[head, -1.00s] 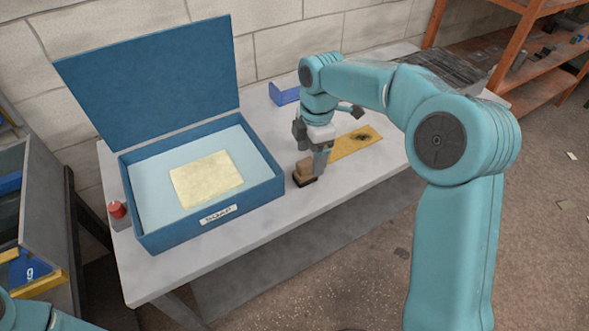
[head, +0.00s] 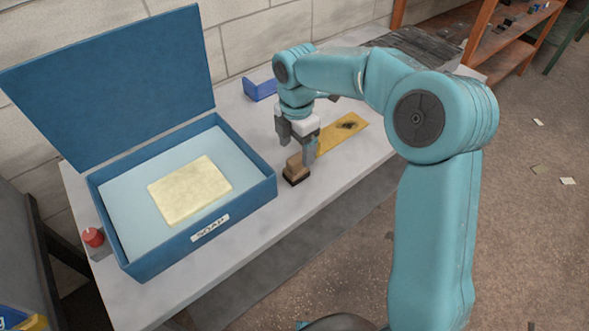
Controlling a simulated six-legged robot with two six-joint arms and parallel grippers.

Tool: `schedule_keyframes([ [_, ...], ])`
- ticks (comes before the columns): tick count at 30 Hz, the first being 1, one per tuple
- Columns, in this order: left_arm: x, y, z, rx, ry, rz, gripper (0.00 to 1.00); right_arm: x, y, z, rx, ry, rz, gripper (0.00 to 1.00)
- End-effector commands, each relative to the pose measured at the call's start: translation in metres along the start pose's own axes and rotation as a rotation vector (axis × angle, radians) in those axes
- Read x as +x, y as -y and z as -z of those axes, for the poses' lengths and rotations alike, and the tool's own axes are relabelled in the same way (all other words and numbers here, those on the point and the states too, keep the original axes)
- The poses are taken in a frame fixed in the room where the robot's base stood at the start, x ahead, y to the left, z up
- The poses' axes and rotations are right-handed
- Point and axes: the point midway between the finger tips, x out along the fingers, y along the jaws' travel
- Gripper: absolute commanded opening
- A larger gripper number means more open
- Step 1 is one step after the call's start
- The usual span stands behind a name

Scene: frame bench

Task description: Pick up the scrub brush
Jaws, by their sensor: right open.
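The scrub brush (head: 296,173), a tan wooden block on a dark base, sits on the grey bench to the right of the blue box. My right gripper (head: 296,149) points down just above it, open, with one finger close to the brush's right side. The other finger is behind and higher, to the upper left. Whether the fingers touch the brush cannot be told. My left gripper is out of view.
The open blue box (head: 190,245) holds a pale yellow slab (head: 190,190). A yellow strip (head: 341,134) with a dark stain lies behind the gripper. A blue holder (head: 262,90) and a red knob (head: 93,237) are on the bench. The bench front is clear.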

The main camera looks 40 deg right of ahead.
Motion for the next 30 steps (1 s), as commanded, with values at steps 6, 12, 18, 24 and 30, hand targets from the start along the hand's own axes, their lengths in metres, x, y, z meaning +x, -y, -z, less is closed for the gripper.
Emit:
schedule_keyframes([
  [6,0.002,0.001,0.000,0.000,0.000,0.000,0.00,0.024,-0.001,0.001,0.002,-0.001,0.000,0.78],
  [12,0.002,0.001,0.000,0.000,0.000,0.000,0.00,0.051,-0.001,0.001,0.001,-0.001,0.004,0.78],
  [18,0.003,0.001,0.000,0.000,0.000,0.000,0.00,0.075,-0.003,0.001,0.003,0.000,0.000,0.78],
  [24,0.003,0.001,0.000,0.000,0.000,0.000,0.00,0.077,-0.003,0.001,0.003,0.000,-0.002,0.78],
  [30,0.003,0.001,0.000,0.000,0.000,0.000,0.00,0.077,-0.003,0.001,0.003,0.000,-0.002,0.29],
])
